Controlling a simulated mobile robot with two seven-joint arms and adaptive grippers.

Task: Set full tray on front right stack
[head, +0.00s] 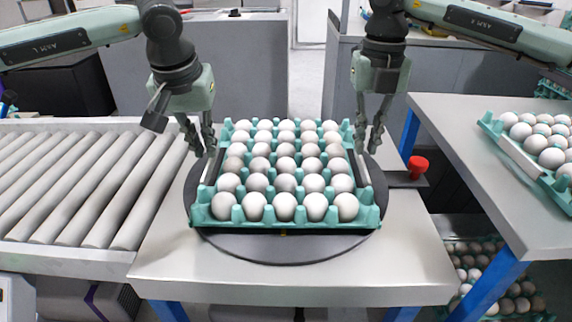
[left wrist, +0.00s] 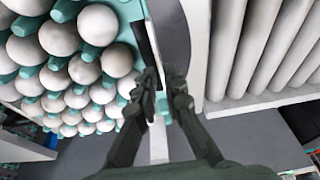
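A teal egg tray (head: 285,224), full of white eggs, sits on a dark round turntable (head: 280,248) on the middle table. My left gripper (head: 204,152) is at the tray's left edge with its fingers apart and pointing down. My right gripper (head: 368,150) is at the tray's right edge, fingers also apart and pointing down. Another teal tray of eggs (head: 513,150) lies on the right-hand table; how many trays are under it cannot be told.
A roller conveyor (head: 85,185) runs along the left. A red button (head: 417,166) stands right of the turntable. The right table (head: 470,140) has bare surface left of its tray. More eggs (head: 480,262) show below that table.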

